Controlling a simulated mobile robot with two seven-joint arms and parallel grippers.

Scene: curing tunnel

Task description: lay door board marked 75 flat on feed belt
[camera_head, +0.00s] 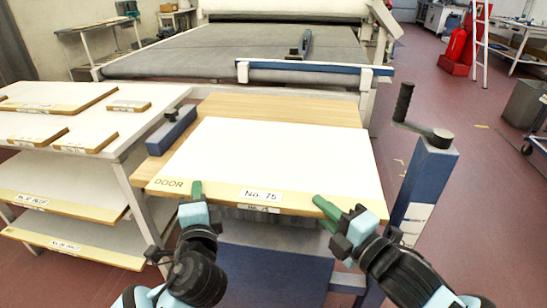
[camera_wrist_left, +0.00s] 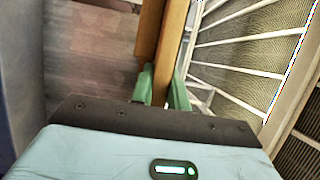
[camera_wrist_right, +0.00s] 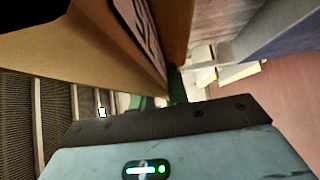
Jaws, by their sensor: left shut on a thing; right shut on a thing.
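The door board marked No. 75 (camera_head: 270,155) has a white top and a wood-coloured front edge lettered DOOR. It lies about level over a wood-coloured surface (camera_head: 285,108); I cannot tell whether it touches it. My left gripper (camera_head: 196,192) is shut on the front edge near its left end; the left wrist view shows the edge between the green fingers (camera_wrist_left: 163,88). My right gripper (camera_head: 330,208) is shut on the same edge near its right corner; the right wrist view shows the green fingers (camera_wrist_right: 157,97) at the board. The grey feed belt (camera_head: 210,58) is beyond, apart from the board.
A blue-and-white bar (camera_head: 310,72) crosses the belt's near end. A blue post with a crank (camera_head: 425,170) stands close on the right. A rack (camera_head: 150,128) with several boards stands on the left. A dark blue block (camera_head: 172,130) sits beside the board's far left corner.

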